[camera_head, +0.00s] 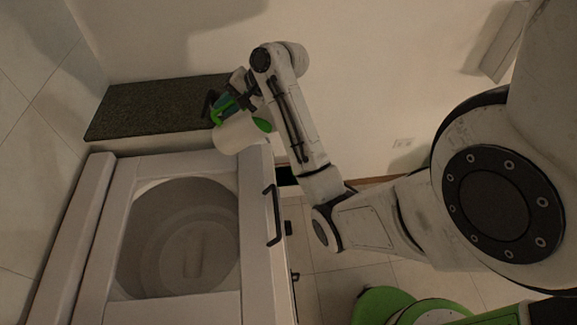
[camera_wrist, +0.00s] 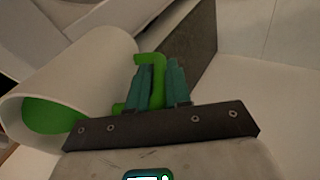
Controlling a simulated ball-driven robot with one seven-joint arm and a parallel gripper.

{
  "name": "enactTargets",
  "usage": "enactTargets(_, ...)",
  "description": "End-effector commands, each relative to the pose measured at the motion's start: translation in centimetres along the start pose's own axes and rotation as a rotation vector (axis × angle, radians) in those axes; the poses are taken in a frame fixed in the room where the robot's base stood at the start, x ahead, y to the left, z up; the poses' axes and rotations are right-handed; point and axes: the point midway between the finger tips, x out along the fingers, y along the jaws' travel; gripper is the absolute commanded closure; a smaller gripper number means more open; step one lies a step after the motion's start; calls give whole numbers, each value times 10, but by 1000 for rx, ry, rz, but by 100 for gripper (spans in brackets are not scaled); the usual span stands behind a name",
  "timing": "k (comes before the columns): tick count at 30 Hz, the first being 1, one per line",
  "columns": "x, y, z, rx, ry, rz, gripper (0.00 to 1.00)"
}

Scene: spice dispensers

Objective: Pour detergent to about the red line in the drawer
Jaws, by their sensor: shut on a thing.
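A white jug (camera_head: 236,136) with a green handle is held above the back right corner of the washing machine (camera_head: 258,235). In the wrist view the jug (camera_wrist: 85,72) lies tilted, its mouth toward the lower left, with green (camera_wrist: 50,115) showing inside. My gripper (camera_head: 226,106) is at the jug's handle; in the wrist view its teal fingers (camera_wrist: 158,80) are shut on the green handle (camera_wrist: 150,65). A dark opening (camera_head: 286,177) shows just right of the machine, below the jug; I cannot tell whether it is the drawer. No red line can be made out.
The machine's top has a large round opening (camera_head: 185,245). A black handle (camera_head: 273,215) sticks out at its right edge. A dark speckled counter (camera_head: 150,108) stands behind, against the wall.

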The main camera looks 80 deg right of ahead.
Motion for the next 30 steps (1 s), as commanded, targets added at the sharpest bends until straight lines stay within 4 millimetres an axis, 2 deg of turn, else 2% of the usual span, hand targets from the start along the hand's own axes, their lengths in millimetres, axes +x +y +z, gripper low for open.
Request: enactTargets(30, -5, 0, 0, -2, 3, -56, 100)
